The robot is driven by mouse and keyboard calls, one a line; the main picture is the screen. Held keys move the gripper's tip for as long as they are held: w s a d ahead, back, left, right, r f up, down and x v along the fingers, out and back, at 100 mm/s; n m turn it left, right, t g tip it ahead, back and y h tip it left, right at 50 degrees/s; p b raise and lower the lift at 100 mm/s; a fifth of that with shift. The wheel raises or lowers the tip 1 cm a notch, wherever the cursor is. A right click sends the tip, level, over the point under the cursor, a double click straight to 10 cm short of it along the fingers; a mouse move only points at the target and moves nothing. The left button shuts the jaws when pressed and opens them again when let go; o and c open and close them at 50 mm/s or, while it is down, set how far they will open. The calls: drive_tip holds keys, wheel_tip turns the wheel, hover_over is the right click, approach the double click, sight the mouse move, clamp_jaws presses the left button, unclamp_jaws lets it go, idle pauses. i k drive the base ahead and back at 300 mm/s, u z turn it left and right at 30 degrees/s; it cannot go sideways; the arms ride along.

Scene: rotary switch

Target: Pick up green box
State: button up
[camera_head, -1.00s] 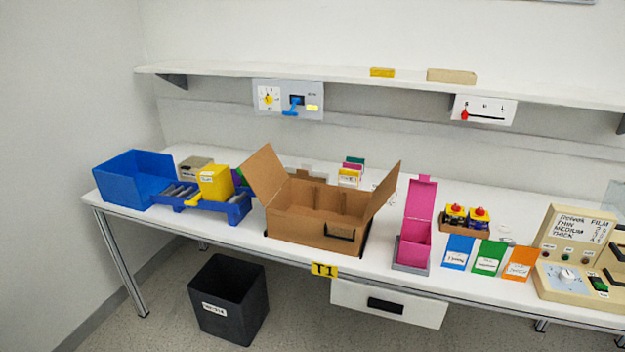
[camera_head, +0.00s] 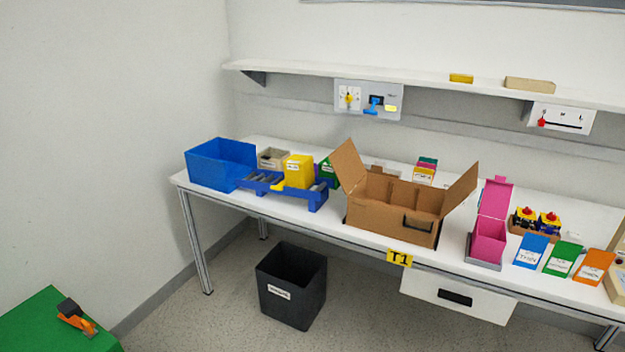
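A green box-like pack (camera_head: 563,257) with a white label stands between a blue pack (camera_head: 531,250) and an orange pack (camera_head: 593,266) at the table's right front. Another green item (camera_head: 328,172) stands behind and right of the yellow box (camera_head: 298,172), partly hidden by it. I cannot tell which green item is the task's box. My gripper is not in view.
The white table (camera_head: 345,240) also holds a blue bin (camera_head: 220,165), blue roller rack (camera_head: 268,184), open cardboard box (camera_head: 390,222) and pink box (camera_head: 488,240). A black bin (camera_head: 291,290) stands on the floor. A green surface (camera_head: 40,325) bears an orange-and-black object (camera_head: 75,317).

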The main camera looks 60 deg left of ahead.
sight(324, 171)
drive_tip(key=k, duration=0.7)
drive_tip(key=u, duration=1.65)
drive_tip(key=i, duration=0.5)
drive_tip(key=u, duration=0.05)
drive_tip(key=k, duration=0.55)
drive_tip(key=u, duration=0.65)
drive_tip(key=i, duration=1.75)
drive_tip(key=z, duration=0.65)
